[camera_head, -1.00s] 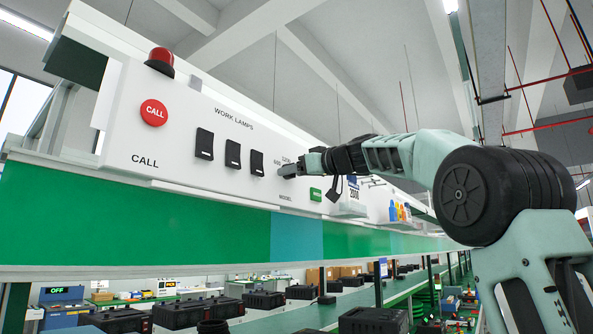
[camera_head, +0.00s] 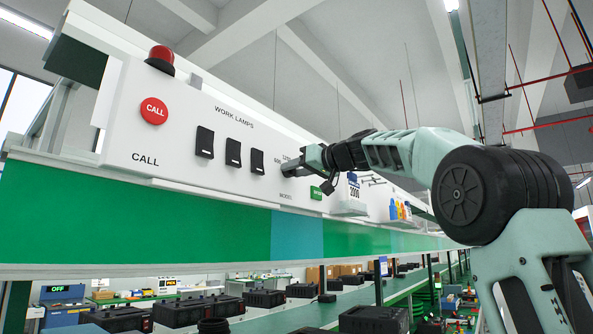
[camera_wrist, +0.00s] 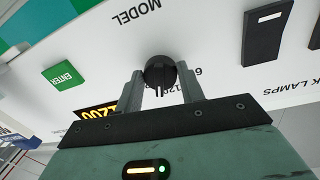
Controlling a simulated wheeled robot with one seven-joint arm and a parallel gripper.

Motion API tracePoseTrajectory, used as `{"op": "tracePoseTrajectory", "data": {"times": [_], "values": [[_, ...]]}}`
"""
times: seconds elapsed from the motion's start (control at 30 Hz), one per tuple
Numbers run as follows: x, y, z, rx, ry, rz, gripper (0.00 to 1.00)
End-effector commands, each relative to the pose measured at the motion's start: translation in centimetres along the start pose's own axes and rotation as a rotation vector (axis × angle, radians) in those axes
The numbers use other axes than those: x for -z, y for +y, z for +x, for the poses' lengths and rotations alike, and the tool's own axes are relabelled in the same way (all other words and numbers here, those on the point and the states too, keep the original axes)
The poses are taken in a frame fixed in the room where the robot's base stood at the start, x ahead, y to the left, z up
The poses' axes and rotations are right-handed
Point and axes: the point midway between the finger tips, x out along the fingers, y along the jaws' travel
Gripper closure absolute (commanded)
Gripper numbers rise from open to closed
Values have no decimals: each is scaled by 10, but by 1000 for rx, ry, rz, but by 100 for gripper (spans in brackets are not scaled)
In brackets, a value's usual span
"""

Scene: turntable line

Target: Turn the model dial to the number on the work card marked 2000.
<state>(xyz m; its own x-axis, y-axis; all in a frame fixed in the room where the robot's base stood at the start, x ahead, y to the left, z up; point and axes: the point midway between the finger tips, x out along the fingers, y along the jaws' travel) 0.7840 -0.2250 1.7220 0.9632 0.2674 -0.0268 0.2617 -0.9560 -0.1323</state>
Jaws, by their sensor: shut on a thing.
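The work card (camera_head: 353,188) marked 2000 stands right of my gripper. A dark display (camera_wrist: 97,113) shows amber digits that appear to read 1200, partly hidden by my gripper. The dial's pointer direction is not clear.
A green ENTER button (camera_wrist: 63,76) is beside the dial; it shows in the head view too (camera_head: 317,193). Black lamp switches (camera_head: 232,153) and a red CALL button (camera_head: 154,111) are to the left. Bottles (camera_head: 398,210) stand further right.

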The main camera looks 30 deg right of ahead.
Motion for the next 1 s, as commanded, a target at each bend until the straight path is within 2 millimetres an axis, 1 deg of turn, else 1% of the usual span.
{"op": "tracePoseTrajectory", "data": {"times": [0.6,0.8,1.0], "values": [[4,-1,-1,8,-46,576,84],[4,0,-1,9,-57,725,84],[4,0,-1,11,-65,829,84]]}}
